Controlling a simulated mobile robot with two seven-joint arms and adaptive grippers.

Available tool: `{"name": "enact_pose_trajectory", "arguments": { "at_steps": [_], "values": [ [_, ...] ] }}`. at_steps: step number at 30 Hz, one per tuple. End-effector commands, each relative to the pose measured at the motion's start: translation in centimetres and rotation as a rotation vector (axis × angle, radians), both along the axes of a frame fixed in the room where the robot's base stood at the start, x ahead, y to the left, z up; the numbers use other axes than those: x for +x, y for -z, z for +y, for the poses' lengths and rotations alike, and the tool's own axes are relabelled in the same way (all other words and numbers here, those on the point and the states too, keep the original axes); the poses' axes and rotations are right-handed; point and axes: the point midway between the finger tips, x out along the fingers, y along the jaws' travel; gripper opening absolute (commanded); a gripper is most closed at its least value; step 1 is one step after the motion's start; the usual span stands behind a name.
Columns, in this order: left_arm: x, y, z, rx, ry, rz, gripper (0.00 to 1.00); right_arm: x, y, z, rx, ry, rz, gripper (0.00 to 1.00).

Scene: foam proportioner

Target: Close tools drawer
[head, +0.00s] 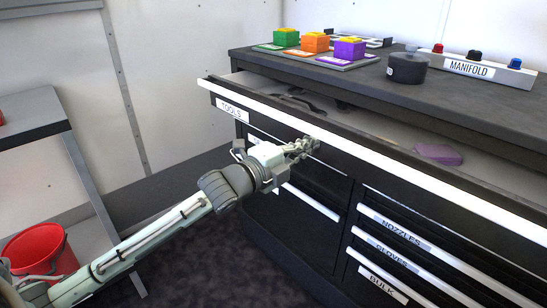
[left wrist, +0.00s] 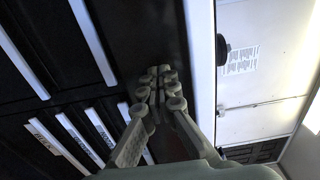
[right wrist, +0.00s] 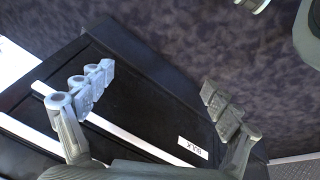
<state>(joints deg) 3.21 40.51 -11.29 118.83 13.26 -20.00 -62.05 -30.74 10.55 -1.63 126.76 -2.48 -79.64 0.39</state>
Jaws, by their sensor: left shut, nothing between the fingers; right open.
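The tools drawer (head: 300,117) is the wide top drawer of the black cabinet, labelled TOOLS, and stands partly open. Its white front edge sticks out past the cabinet top. Dark tools and a purple block (head: 438,154) lie inside. My left gripper (head: 312,145) is shut and empty at the drawer's black front, below the white edge; I cannot tell if it touches. In the left wrist view its fingers (left wrist: 160,85) are together beside the white edge (left wrist: 200,70). My right gripper (right wrist: 160,95) is open and empty, over the lower drawer labelled BULK (right wrist: 193,147). It is outside the head view.
Green, orange and purple blocks (head: 349,48), a dark round pot (head: 407,67) and a manifold (head: 470,68) stand on the cabinet top. Lower drawers, including NOZZLES (head: 403,229), look shut. A shelf with a red bucket (head: 40,250) is at left.

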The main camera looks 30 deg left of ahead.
Motion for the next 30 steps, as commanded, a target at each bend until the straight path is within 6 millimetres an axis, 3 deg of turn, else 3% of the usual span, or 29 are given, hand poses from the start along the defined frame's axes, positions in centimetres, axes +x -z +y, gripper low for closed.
{"name": "enact_pose_trajectory", "arguments": {
  "at_steps": [6, 15, 21, 30],
  "values": [
    [5.2, -0.3, -1.7, 0.0, 0.0, -0.003, 0.0, 0.2, 1.7, 0.0, 0.009, -0.001, 0.01, 0.9],
    [10.1, -0.1, -3.3, 0.0, 0.0, -0.001, 0.0, 0.3, 2.7, 0.1, 0.013, -0.002, 0.014, 0.9],
    [11.6, 0.0, -3.8, 0.001, 0.0, 0.0, 0.0, 0.2, 3.0, 0.0, 0.014, -0.002, 0.017, 0.9],
    [12.0, 0.1, -3.9, -0.001, -0.001, 0.0, 0.0, 0.2, 3.1, 0.0, 0.013, -0.001, 0.019, 0.9]
  ]
}}
